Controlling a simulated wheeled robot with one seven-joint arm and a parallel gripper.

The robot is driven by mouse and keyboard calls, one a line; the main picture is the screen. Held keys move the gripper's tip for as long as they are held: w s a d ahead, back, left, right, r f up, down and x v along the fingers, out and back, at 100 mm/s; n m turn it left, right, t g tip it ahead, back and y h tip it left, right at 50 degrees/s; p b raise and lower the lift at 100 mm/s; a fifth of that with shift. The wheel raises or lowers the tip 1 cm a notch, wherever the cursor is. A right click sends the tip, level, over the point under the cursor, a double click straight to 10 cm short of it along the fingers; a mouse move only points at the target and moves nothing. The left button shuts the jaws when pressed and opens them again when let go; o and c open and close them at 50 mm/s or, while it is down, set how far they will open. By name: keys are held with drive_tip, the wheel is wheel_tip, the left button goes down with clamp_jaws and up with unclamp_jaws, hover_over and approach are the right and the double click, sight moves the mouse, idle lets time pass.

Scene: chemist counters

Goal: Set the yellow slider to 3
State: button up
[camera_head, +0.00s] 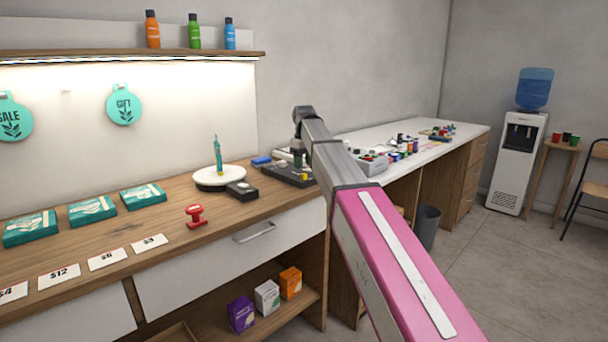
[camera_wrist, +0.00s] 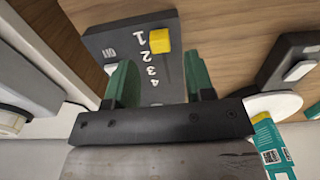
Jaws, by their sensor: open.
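The yellow slider (camera_wrist: 159,40) sits on a dark grey panel (camera_wrist: 112,42) marked with white numbers 1 to 4. Its knob is beside the 1, at the far end of the scale in the wrist view. My gripper (camera_wrist: 160,76) has two green fingers, apart, over the panel near the higher numbers. The knob lies beyond the fingertips, with nothing between the fingers. In the head view, my gripper (camera_head: 298,161) is above the dark control box, and the small yellow knob (camera_head: 304,177) shows beside it. Contact with the panel cannot be told.
A black box with a light switch (camera_wrist: 299,70) lies to the right in the wrist view. A round white stand (camera_head: 219,178) with a teal toothbrush-like item and a red stamp (camera_head: 195,215) are on the wooden counter. A grey device (camera_head: 372,163) stands on the white counter.

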sight(304, 174)
drive_tip(key=shift+f, duration=2.4)
